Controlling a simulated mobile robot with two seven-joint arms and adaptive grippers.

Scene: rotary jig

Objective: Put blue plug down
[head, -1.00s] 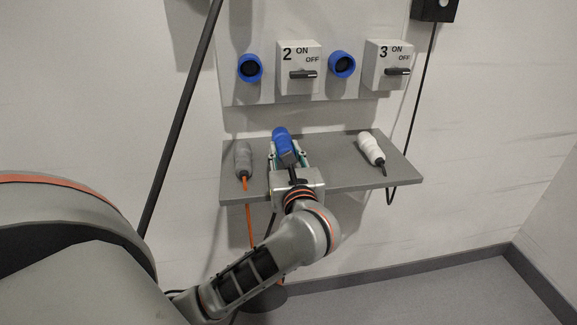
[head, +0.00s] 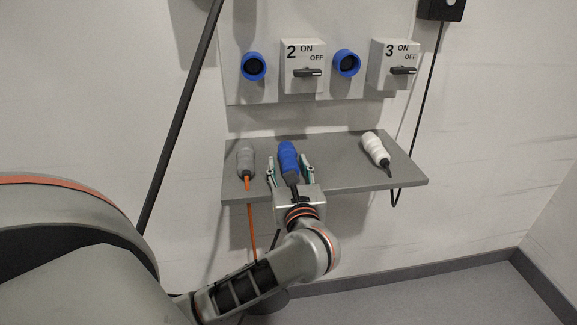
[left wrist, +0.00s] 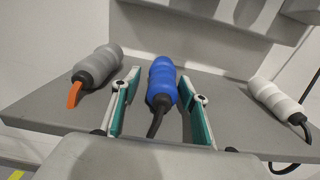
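The blue plug (head: 288,158) lies on the grey shelf (head: 340,170), between a grey plug and a white plug. Its black cable runs toward my left gripper. My left gripper (head: 290,172) is open, with one finger on each side of the blue plug. In the left wrist view the blue plug (left wrist: 162,84) shows between the two green-padded fingers of the left gripper (left wrist: 160,108), with a gap on both sides. My right gripper is not in view.
The grey plug (head: 246,161) with an orange cable lies left of the blue one. The white plug (head: 376,149) lies to the right, with free shelf between. Above are blue sockets (head: 253,66) and switch boxes (head: 302,66) on a wall panel.

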